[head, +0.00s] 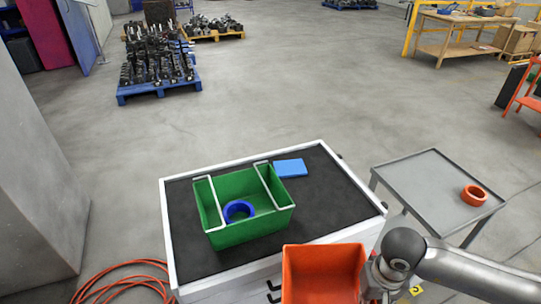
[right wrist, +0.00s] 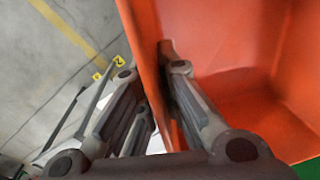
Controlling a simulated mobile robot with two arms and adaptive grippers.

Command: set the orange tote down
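The orange tote (head: 322,272) is at the bottom centre of the head view, in front of the near edge of the white-rimmed cart (head: 240,163). It appears upright, its open top facing me and its inside looking empty; its lower part is cut off. My right gripper (head: 371,282) is at the tote's right wall. In the right wrist view its two fingers (right wrist: 150,72) lie on either side of the orange wall (right wrist: 148,35), shut on it. What is under the tote is hidden. My left gripper is not in view.
On the cart's black top, a green tote (head: 250,233) holds a blue ring (head: 238,211), with a blue block (head: 291,168) behind it. A grey side table (head: 425,180) bears an orange ring (head: 474,195). An orange hose (head: 120,283) lies on the floor at left.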

